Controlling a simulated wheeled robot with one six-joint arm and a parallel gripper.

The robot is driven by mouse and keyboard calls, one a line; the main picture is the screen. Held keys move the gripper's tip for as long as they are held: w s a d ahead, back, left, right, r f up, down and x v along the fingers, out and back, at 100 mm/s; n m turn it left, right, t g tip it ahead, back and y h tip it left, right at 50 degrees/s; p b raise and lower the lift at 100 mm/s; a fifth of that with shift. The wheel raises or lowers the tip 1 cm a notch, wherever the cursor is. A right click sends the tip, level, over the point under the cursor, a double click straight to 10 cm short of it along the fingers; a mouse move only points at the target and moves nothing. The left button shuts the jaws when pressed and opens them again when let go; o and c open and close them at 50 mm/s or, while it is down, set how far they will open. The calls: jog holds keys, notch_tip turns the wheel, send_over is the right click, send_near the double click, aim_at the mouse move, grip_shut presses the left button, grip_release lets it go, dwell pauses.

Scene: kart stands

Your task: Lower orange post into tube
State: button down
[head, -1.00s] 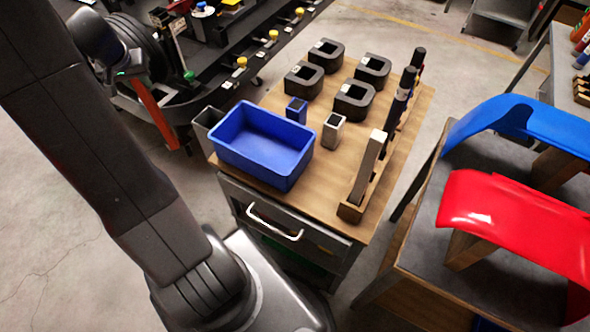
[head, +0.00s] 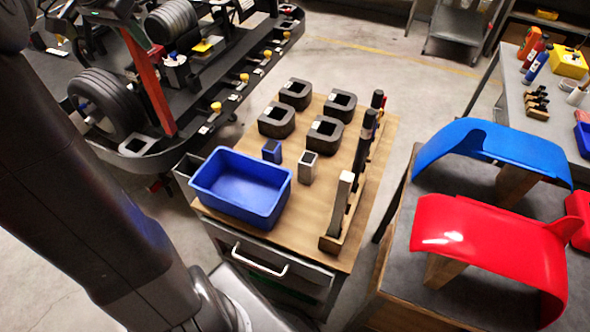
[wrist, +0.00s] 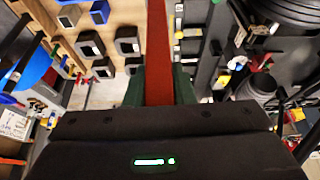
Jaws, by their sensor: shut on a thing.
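The orange-red post (head: 147,80) hangs nearly upright, slightly tilted in the picture, at the upper left of the head view. My gripper (head: 112,14) is shut on its upper part, near the top edge of that view. In the wrist view the post (wrist: 158,50) runs between the two green fingers of my gripper (wrist: 158,90). A short blue square tube (head: 272,151) and a grey square tube (head: 308,167) stand on the wooden cart top, apart from the post. I cannot tell which tube is meant. The post's lower end appears over the kart's edge; its height is unclear.
A blue bin (head: 240,210) and several black blocks (head: 325,134) sit on the cart. A wooden rack (head: 330,243) holds upright posts. The kart (head: 140,150) with its tyres lies behind the post. Red (head: 490,235) and blue (head: 490,145) panels stand at right.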

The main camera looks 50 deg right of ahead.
aim_at(157, 81)
jog(key=f+b, duration=0.1)
jog(key=f, duration=0.2)
jog(key=f+b, duration=0.2)
jog(key=f, duration=0.1)
jog(key=f+b, duration=0.2)
jog(key=f, duration=0.1)
jog(key=shift+s+d, duration=0.15)
jog(key=shift+s, duration=0.15)
dwell(0.6)
